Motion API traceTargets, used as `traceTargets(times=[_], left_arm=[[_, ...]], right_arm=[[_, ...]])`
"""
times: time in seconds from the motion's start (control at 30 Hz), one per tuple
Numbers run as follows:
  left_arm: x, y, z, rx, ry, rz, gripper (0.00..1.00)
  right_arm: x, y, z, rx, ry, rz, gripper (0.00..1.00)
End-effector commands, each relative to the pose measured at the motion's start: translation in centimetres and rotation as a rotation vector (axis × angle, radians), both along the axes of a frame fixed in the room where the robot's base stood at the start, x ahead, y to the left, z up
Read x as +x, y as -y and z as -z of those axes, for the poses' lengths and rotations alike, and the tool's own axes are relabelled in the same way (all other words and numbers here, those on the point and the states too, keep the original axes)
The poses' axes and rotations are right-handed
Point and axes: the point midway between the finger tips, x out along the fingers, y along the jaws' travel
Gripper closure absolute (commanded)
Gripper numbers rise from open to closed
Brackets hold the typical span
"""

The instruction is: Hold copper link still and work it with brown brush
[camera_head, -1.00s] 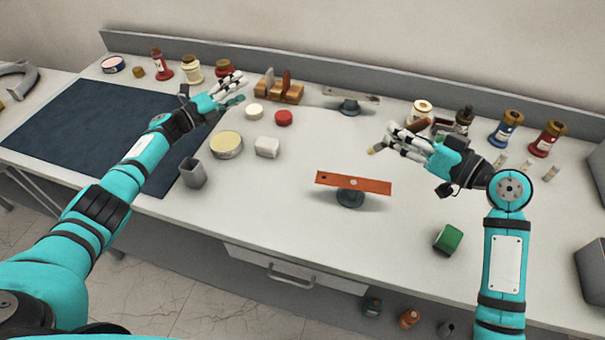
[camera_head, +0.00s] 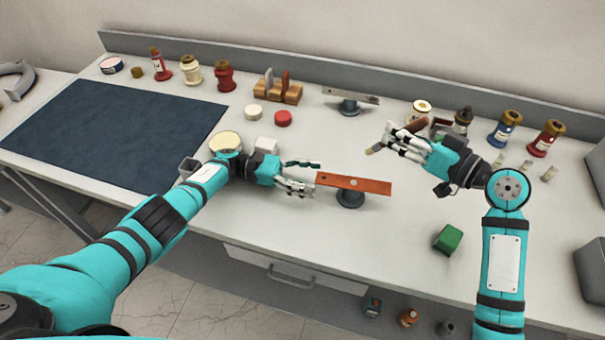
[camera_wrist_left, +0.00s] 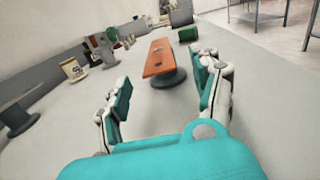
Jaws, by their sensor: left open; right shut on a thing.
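The copper link (camera_head: 370,186) is a flat orange-brown bar lying on a dark round stand (camera_head: 350,200) on the bench. My left gripper (camera_head: 318,178) is open, close to the bar's left end, with no clear contact. In the left wrist view the bar (camera_wrist_left: 160,57) lies ahead, beyond the space between the open fingers (camera_wrist_left: 160,95). My right gripper (camera_head: 388,142) is shut on the brown brush (camera_head: 374,150), held above the bench behind and right of the bar. The brush tip points left; its middle is partly hidden by the fingers.
A second, grey bar (camera_head: 335,93) on a stand is at the back. A green block (camera_head: 448,239) lies front right. A wooden rack (camera_head: 278,92), a red lid (camera_head: 283,118) and several bottles stand toward the back.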

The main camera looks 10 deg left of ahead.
Motion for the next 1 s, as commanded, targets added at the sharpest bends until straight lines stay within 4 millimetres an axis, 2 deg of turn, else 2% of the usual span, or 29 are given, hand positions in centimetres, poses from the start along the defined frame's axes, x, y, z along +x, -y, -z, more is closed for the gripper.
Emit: traceTargets(times=[0.1,0.33,0.5,0.73,1.0], left_arm=[[0.0,2.1,-0.1,-0.003,0.000,0.004,0.35],[0.0,4.9,0.0,-0.001,-0.002,0.002,0.35],[0.0,5.6,0.0,0.000,-0.003,0.000,0.35],[0.1,5.7,-0.1,0.000,-0.003,0.000,0.35],[0.1,5.7,-0.1,-0.001,-0.003,0.000,0.70]], right_arm=[[0.0,0.0,0.0,0.000,0.000,0.000,1.00],[0.0,0.0,0.0,0.000,0.000,0.000,1.00],[0.0,0.0,0.0,0.000,0.000,0.000,1.00],[0.0,0.0,0.0,0.000,0.000,0.000,1.00],[0.0,0.0,0.0,0.000,0.000,0.000,1.00]])
